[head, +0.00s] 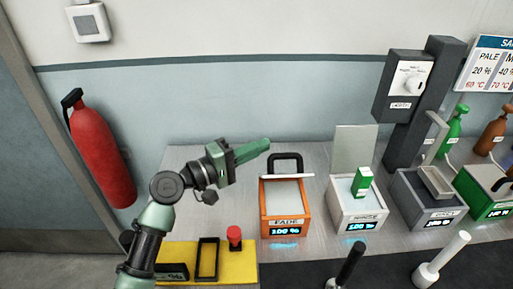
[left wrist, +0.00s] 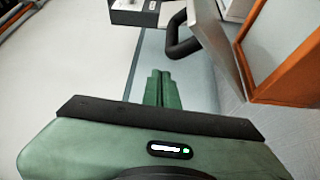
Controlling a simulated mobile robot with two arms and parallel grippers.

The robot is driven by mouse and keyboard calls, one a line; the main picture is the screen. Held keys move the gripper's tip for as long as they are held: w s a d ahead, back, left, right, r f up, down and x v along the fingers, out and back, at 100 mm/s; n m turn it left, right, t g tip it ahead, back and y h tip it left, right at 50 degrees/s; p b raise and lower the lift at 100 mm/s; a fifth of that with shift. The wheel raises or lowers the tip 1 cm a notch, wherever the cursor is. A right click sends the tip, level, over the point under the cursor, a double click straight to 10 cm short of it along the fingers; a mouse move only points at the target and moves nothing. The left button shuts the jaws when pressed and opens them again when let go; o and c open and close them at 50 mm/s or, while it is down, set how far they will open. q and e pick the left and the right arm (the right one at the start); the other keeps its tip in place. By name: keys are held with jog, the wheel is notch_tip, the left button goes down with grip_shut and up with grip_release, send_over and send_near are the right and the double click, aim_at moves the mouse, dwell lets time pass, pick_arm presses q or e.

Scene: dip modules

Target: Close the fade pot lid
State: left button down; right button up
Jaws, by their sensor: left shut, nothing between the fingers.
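The orange fade pot (head: 285,226) stands on the counter, with a lit 100 % display on its front. Its lid (head: 287,177) is raised at the pot's back edge, seen nearly edge-on, with a black handle (head: 286,157) behind it. In the left wrist view the orange pot (left wrist: 283,62) is at the right, the lid (left wrist: 222,45) stands up from it, and the black handle (left wrist: 183,40) sticks out on the far side. My left gripper (head: 264,146) is shut and empty, at the left of the handle, apart from it. My right gripper is not seen.
A white pot (head: 356,213) with its lid up and a green-and-white box on it stands to the right, then a grey pot (head: 429,204) and a green pot (head: 488,205). A yellow panel (head: 238,262) with a red button (head: 234,238) lies front left. A red extinguisher (head: 100,155) hangs left.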

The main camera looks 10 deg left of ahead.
pick_arm(q)
jog(key=s+d+f+b, duration=0.1)
jog(key=s+f+b, duration=0.1)
jog(key=s+f, duration=0.2)
jog(key=shift+s+d+f, duration=0.2)
jog(key=shift+s+f, duration=0.2)
jog(key=shift+s, duration=1.4)
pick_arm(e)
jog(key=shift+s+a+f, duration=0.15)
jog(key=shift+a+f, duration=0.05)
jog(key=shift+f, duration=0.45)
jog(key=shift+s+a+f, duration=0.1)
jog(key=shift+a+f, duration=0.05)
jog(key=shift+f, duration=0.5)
